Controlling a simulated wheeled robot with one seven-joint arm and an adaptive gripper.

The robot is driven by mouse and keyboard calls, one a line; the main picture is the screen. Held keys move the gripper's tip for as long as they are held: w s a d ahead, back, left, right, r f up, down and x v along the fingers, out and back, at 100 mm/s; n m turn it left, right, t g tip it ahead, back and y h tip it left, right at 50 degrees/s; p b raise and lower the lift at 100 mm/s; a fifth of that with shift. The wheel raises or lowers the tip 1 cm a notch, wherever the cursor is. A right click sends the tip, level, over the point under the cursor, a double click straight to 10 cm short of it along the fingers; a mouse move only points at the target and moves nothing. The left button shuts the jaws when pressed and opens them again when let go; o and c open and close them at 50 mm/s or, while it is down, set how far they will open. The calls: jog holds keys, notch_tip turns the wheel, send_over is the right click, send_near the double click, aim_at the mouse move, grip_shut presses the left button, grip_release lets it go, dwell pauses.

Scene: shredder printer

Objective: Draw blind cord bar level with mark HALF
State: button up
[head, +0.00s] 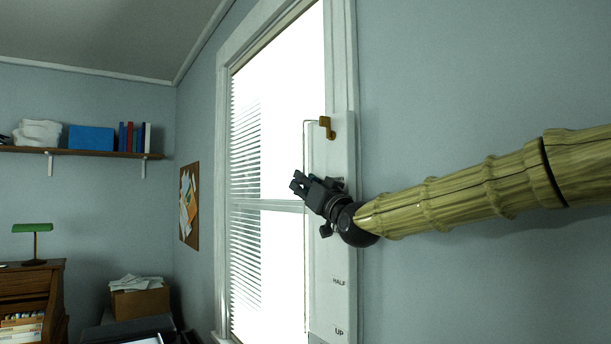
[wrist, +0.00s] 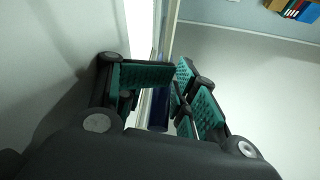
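A white board (head: 334,255) beside the window carries the printed marks HALF (head: 339,282) and, lower down, UP (head: 339,332). A brass hook (head: 326,127) sits near its top. A thin cord (head: 304,280) runs down along the board's left side, passing by my gripper. My gripper (head: 298,182) is in front of the board, well above HALF, fingers pointing left. In the wrist view its teal-padded fingers (wrist: 177,78) stand close together. A dark blue bar-like piece (wrist: 158,112) shows between them; whether it is gripped is unclear. No bar is distinguishable in the head view.
The bright window (head: 285,110) with lowered blind slats (head: 246,150) is left of the board. Bare wall (head: 450,90) lies to the right. A shelf (head: 80,152), corkboard (head: 189,205), desk (head: 30,285) and cardboard box (head: 140,302) are far to the left.

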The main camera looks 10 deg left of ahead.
jog(key=shift+w+a+r, duration=0.1)
jog(key=shift+w+a, duration=0.15)
jog(key=shift+a, duration=0.4)
jog(key=shift+w+a+r, duration=0.1)
jog(key=shift+w+a, duration=0.15)
jog(key=shift+a, duration=0.35)
jog(key=shift+d+r, duration=0.15)
jog(key=shift+d, duration=0.45)
jog(key=shift+d+r, duration=0.15)
jog(key=shift+d, duration=0.4)
jog(key=shift+s+a, duration=0.25)
jog(key=c, duration=0.8)
grip_shut()
jog(key=shift+s+a, duration=0.1)
jog(key=shift+a, duration=0.05)
jog(key=shift+f, duration=0.25)
notch_tip(320, 180, down, 24)
jog(key=b, duration=1.5)
jog(key=shift+r, duration=0.15)
